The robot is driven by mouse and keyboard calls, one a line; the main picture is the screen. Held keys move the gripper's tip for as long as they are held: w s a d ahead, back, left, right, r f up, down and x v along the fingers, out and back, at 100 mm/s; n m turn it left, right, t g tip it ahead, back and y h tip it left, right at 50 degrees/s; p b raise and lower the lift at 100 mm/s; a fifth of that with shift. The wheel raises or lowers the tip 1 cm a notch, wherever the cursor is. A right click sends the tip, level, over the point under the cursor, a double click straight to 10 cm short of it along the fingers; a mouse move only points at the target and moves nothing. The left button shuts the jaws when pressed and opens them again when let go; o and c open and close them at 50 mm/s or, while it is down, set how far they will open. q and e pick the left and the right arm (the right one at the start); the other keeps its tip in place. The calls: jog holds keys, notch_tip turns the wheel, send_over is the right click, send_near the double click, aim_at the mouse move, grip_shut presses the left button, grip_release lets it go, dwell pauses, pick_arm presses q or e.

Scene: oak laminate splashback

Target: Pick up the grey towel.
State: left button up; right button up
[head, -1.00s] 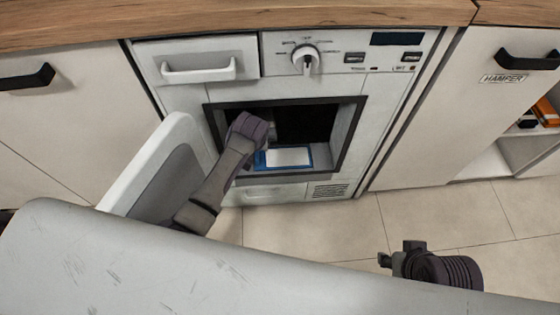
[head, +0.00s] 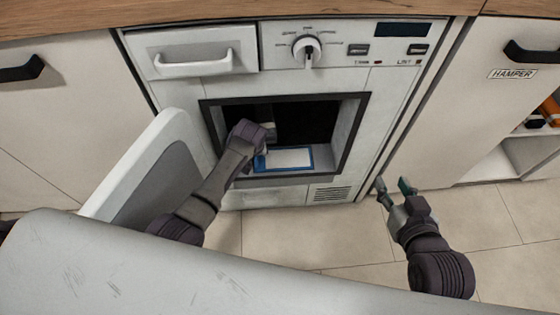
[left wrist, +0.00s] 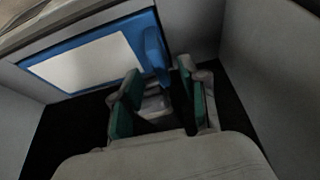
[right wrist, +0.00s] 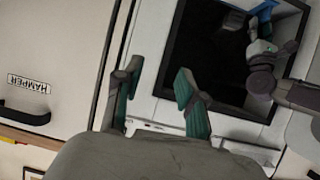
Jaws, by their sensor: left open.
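No grey towel can be clearly made out. My left gripper is inside the dark opening of the white machine (head: 190,95), its fingers mostly hidden in the head view. In the left wrist view the left gripper (left wrist: 161,78) is open. A pale grey shape (left wrist: 155,104) shows between and behind its fingers; I cannot tell whether it is cloth. My right gripper (head: 393,184) is open and empty outside, to the right of the opening. The right wrist view also shows the right gripper (right wrist: 158,75) with its fingers apart.
A blue-edged white panel (head: 290,159) lies in the opening; it also shows in the left wrist view (left wrist: 95,62). The machine's door (head: 150,165) stands open at left. A cabinet labelled HAMPER (head: 490,110) is at right. Floor tiles (head: 300,235) are clear in front.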

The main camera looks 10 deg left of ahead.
pick_arm(q)
jog(key=shift+b+x, duration=0.55)
jog(key=shift+x, duration=0.65)
grip_shut()
pick_arm(e)
notch_tip(320, 180, up, 6)
jog(key=w+a+t+y, duration=0.1)
jog(key=w+t, duration=0.1)
jog(key=t, duration=0.2)
jog(key=shift+w+a, duration=0.25)
